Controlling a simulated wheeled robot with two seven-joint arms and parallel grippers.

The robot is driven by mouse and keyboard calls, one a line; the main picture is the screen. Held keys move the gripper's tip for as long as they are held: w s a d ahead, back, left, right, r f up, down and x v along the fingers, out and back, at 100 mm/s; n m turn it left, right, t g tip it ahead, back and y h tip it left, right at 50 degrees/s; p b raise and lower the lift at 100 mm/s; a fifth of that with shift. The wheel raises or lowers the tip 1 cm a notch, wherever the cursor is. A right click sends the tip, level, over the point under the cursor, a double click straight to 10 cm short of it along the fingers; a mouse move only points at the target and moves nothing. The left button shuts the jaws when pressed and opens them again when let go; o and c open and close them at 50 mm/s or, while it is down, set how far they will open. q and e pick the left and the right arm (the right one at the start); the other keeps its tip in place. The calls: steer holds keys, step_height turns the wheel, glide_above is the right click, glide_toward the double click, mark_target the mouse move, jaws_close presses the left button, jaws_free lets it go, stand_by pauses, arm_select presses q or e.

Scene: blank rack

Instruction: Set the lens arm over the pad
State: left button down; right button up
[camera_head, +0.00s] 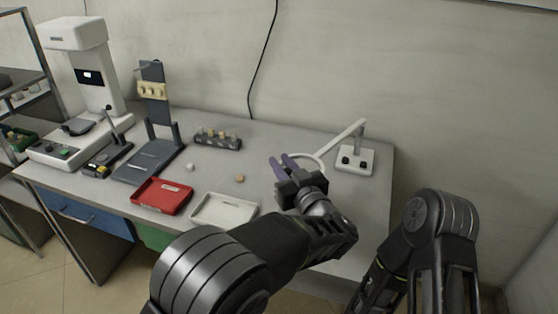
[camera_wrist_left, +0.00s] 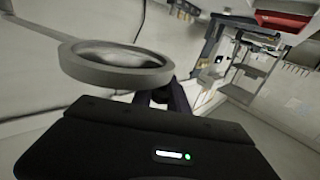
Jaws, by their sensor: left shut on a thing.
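The lens arm (camera_head: 343,136) is a pale bar on a post at the white base box (camera_head: 353,168), at the right end of the table. Its round lens ring (camera_wrist_left: 117,80) fills the upper left of the left wrist view; in the head view it is partly hidden behind my left gripper (camera_head: 283,166). The dark fingers are shut on the near rim of the ring, held above the table. I cannot tell for sure which thing is the pad; a small tan disc (camera_head: 239,179) lies left of the gripper. My right gripper is out of view.
A red tray (camera_head: 161,209) and a white tray (camera_head: 224,222) stand at the front edge. A dark rack with small pieces (camera_head: 218,147), a grey stand (camera_head: 150,160) and a white machine (camera_head: 55,151) stand farther left. A white ball (camera_head: 190,167) lies between. The table's middle is mostly clear.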

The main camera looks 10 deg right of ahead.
arm_select(q)
steer(key=shift+r, duration=0.1)
steer(key=c, duration=1.3)
jaws_free()
step_height(320, 180, up, 10)
steer(key=shift+f, duration=0.1)
